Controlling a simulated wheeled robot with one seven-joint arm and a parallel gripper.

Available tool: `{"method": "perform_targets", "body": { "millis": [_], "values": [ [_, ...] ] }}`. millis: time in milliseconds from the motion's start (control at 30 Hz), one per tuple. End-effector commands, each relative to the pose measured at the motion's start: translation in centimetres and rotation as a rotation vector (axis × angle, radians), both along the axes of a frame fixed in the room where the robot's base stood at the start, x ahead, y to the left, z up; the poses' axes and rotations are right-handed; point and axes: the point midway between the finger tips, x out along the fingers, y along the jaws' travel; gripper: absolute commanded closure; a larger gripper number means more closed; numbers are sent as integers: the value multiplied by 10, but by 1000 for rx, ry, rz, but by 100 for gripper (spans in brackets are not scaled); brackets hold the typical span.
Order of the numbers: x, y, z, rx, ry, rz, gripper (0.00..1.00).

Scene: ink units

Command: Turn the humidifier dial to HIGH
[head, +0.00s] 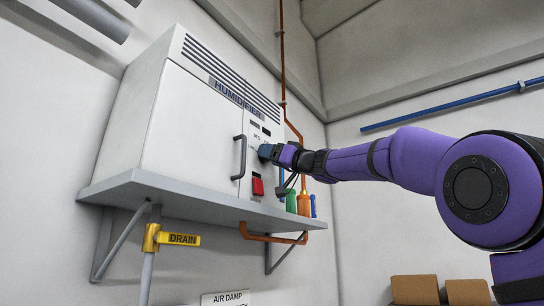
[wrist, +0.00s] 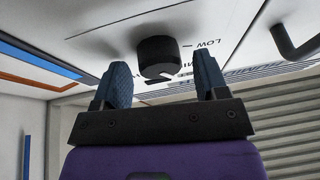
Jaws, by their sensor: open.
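The humidifier (head: 180,115) is a large white cabinet with a vented top edge, standing on a grey wall shelf. In the wrist view its dial (wrist: 157,57) is a round black knob on the white panel, with LOW printed to its right and other lettering below, partly hidden. My gripper (wrist: 160,82) is open, one dark blue finger on each side of the dial, with gaps on both sides. In the head view my gripper (head: 268,152) is at the control panel and hides the dial. I cannot read where the dial points.
A grey door handle (head: 240,158) and a red switch (head: 257,187) are near my gripper. Green and orange bottles (head: 304,203) stand on the shelf (head: 150,186). Below are a yellow DRAIN valve (head: 178,239) and copper pipe. Cardboard boxes (head: 415,289) sit lower right.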

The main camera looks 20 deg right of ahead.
Motion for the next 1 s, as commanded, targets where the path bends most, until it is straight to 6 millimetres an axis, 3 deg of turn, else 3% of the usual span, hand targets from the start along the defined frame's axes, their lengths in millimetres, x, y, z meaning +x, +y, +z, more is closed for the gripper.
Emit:
{"method": "perform_targets", "body": {
  "millis": [67, 267, 667, 1000],
  "values": [
    [0, 0, 0, 0, 0, 0, 35],
    [0, 0, 0, 0, 0, 0, 81],
    [-1, 1, 0, 47, 35, 2, 81],
    [-2, 2, 0, 248, 181, 3, 81]
  ]
}}
